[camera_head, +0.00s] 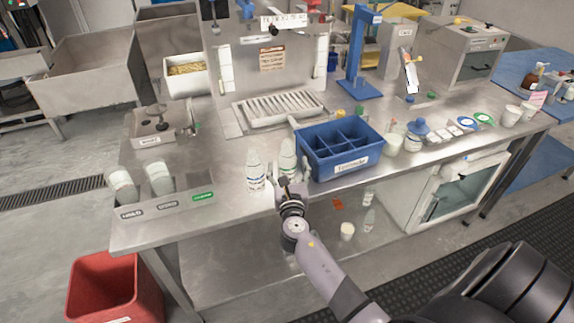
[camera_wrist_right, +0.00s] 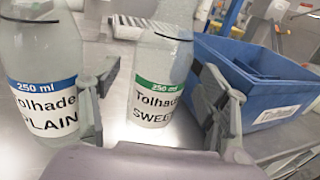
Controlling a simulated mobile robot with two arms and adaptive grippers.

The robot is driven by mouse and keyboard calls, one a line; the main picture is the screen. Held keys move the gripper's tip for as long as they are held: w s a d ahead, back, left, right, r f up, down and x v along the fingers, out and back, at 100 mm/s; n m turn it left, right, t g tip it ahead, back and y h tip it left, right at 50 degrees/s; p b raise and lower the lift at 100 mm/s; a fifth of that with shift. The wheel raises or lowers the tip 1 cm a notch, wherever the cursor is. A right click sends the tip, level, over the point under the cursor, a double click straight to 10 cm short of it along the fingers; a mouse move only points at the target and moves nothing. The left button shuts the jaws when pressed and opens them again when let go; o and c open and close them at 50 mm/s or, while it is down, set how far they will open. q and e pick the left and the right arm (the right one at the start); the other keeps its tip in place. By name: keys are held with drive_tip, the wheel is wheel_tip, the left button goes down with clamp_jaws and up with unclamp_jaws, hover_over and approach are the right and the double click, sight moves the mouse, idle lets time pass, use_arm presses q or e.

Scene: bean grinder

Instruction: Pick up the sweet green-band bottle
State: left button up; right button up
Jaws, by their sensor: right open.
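The sweet green-band bottle (camera_head: 287,156) stands upright on the steel bench, left of the blue crate. In the right wrist view its green band and "SWEET" label (camera_wrist_right: 153,97) face me, with the label's edge partly hidden. My right gripper (camera_head: 291,181) is open and empty at the near side of this bottle. In the wrist view one finger shows on each side of the bottle, with gaps; I cannot tell how far they reach around it. The plain blue-band bottle (camera_head: 255,171) stands close on the left, beside the left finger (camera_wrist_right: 45,95). My left gripper is not in view.
The blue divided crate (camera_head: 349,166) is close to the right finger; it also shows in the wrist view (camera_wrist_right: 275,117). A labelled steel rack (camera_head: 170,207) with two tilted containers stands left. A grated tray (camera_head: 250,122) lies behind. The bench front left of the bottles is clear.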

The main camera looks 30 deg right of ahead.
drive_tip(key=shift+x, duration=0.9)
drive_tip(key=shift+a, duration=0.1)
drive_tip(key=shift+c, duration=0.3)
drive_tip(key=c, duration=1)
